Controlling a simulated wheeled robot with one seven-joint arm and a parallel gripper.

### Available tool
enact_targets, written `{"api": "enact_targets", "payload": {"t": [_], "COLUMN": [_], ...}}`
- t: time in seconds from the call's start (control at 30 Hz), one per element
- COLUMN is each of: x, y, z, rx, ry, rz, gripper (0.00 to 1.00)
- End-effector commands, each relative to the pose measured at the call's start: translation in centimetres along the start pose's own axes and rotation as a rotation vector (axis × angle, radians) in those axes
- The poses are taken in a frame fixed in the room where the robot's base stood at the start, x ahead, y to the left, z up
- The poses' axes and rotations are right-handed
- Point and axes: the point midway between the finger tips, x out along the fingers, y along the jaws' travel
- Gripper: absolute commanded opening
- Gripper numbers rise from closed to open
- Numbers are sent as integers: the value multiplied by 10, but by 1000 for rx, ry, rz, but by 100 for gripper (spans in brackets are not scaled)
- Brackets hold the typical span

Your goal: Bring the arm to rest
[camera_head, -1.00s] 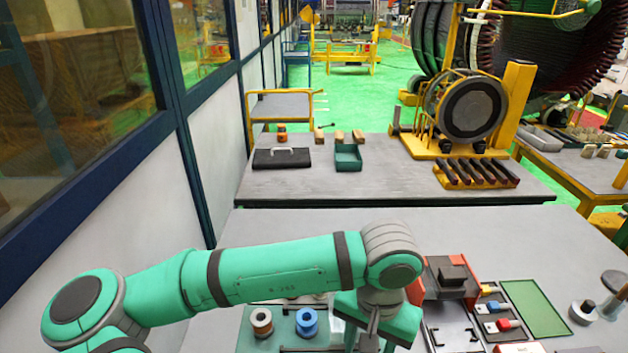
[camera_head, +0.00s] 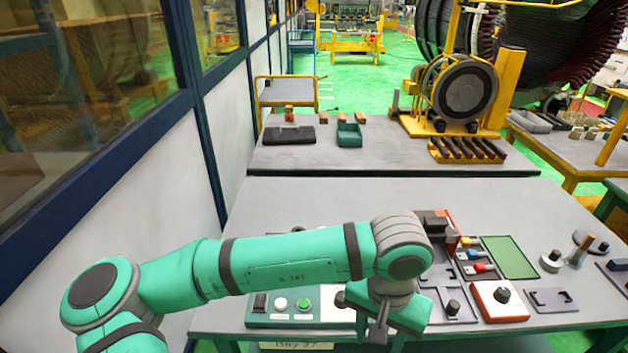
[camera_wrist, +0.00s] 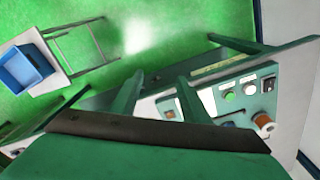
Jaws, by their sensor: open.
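My green arm stretches across the lower part of the head view, bent at a grey joint, with its end hanging down. My gripper (camera_head: 384,322) points down near the front edge of the grey near table (camera_head: 480,208). A panel with buttons (camera_head: 290,306) lies left of the gripper in the head view. It also shows in the wrist view (camera_wrist: 240,96). A copper spool (camera_wrist: 264,124) stands by the panel there; the arm hides it in the head view.
A red-and-white block with a black knob (camera_head: 500,301) and a green mat (camera_head: 510,257) lie right of the gripper. A blue bin (camera_wrist: 22,66) sits on a small stand beyond the table edge. Green floor is open there. A glazed wall (camera_head: 90,110) runs along the left.

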Motion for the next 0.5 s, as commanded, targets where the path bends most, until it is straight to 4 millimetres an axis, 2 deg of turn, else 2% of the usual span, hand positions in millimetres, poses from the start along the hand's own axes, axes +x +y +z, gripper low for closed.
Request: {"api": "enact_targets", "payload": {"t": [0.37, 0.5], "x": [2, -2], "y": [45, 71], "z": [-28, -44], "rx": [59, 88], "ry": [131, 206], "rz": [171, 265], "gripper": [42, 42]}}
